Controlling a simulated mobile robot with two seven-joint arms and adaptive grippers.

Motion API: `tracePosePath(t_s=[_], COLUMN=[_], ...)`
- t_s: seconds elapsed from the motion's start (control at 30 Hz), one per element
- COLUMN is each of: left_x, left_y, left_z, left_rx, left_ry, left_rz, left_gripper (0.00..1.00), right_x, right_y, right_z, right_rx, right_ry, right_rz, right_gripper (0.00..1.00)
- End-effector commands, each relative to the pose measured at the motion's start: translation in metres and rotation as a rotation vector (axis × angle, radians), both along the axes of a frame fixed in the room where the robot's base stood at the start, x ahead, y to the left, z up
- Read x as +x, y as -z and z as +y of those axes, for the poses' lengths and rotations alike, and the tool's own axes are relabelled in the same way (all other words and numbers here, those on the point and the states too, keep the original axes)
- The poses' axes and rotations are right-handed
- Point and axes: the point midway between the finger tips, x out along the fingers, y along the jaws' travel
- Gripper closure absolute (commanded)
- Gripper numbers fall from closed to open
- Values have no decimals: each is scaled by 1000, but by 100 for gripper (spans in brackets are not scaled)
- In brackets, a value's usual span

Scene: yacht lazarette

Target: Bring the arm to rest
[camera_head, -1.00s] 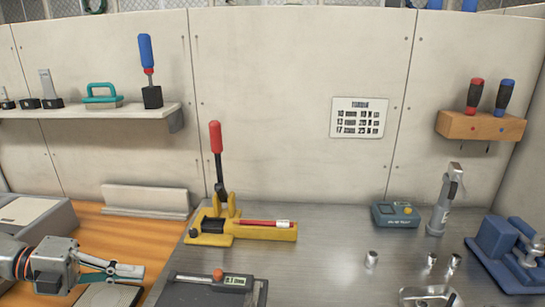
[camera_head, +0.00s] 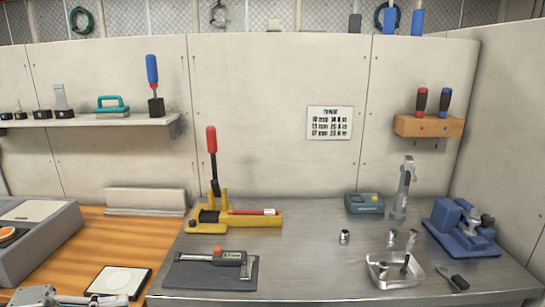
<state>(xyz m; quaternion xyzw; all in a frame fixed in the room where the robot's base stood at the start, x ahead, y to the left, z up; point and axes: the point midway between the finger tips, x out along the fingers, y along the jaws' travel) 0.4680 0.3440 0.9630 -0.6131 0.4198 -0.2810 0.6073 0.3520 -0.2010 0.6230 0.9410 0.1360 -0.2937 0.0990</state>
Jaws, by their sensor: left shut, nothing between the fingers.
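My left gripper (camera_head: 104,300) shows at the bottom left edge of the head view, cut off by the frame. Its fingers are closed together and hold nothing. Most of my left arm is out of the picture. My right gripper is not in view.
A yellow press with a red lever (camera_head: 208,217) and a grey plate with a digital gauge (camera_head: 211,270) stand on the metal bench. A metal tray (camera_head: 381,273), several metal sockets and a blue vise (camera_head: 460,228) lie right. A grey box (camera_head: 38,257) stands left.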

Motion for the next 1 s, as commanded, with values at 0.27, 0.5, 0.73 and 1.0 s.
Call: tracePosePath(t_s=[0.27, 0.5, 0.73, 1.0], left_x=[10, -12, -70, -112], left_y=[70, 185, 293, 337], left_z=[5, -8, -75, -139], left_rx=[-293, -573, -748, -807], left_ry=[-354, -771, -1074, -1188], left_rz=[146, 452, 846, 1103], left_gripper=[100, 100, 100, 100], right_x=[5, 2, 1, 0], right_y=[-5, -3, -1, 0], right_z=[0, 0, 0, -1], right_rx=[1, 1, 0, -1], right_ry=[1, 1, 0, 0], right_rz=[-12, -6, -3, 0], right_gripper=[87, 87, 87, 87])
